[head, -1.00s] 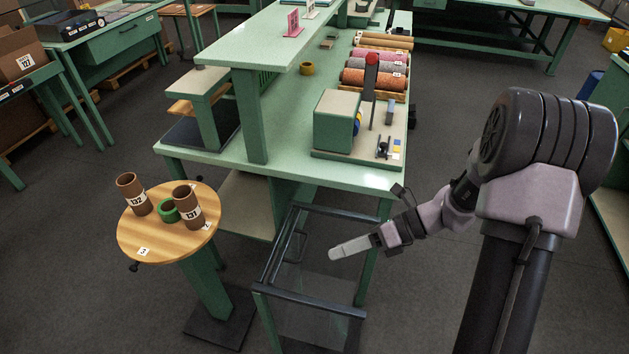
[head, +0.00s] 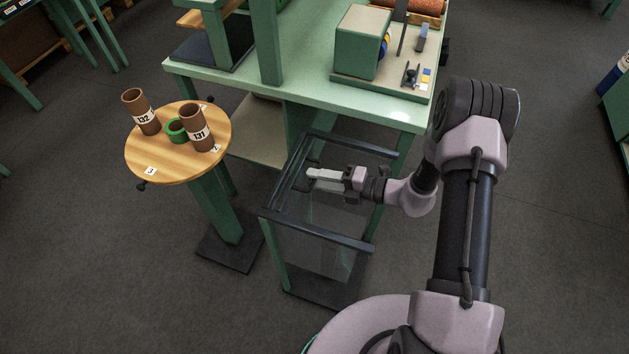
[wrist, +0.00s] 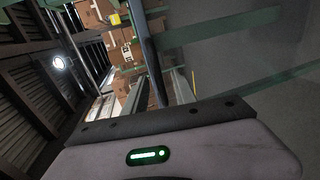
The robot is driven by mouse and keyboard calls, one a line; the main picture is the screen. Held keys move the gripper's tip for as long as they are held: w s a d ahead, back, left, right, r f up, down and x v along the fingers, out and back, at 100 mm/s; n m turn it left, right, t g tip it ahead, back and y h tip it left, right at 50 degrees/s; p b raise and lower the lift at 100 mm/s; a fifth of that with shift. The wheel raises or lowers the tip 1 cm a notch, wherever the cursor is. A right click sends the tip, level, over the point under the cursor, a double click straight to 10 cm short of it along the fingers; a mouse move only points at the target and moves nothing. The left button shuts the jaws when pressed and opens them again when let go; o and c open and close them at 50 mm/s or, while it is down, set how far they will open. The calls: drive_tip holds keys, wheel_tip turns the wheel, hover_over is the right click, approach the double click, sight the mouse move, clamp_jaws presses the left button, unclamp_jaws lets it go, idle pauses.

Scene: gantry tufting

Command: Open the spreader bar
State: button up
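An open-topped stand with dark top rails and clear panels (head: 320,245) is below the workbench in the head view. A dark bar (head: 290,180) runs along its left side, with what looks like a bracket or handle near my fingertips; I cannot tell for certain which bar is the spreader bar. My gripper (head: 316,179) reaches in from the right over the stand, its pale fingers pointing left, close to that bar. Contact and finger opening are unclear.
A round wooden table (head: 180,170) at the left holds brown tubes (head: 196,128) and a green ring (head: 174,131). The green workbench (head: 300,85) stands behind the stand, with a boxy machine (head: 362,42) on it.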

drive_tip(key=shift+w+a+f, duration=0.1)
drive_tip(key=shift+w+a, duration=0.15)
drive_tip(key=shift+a, duration=0.45)
clamp_jaws()
idle(1.0)
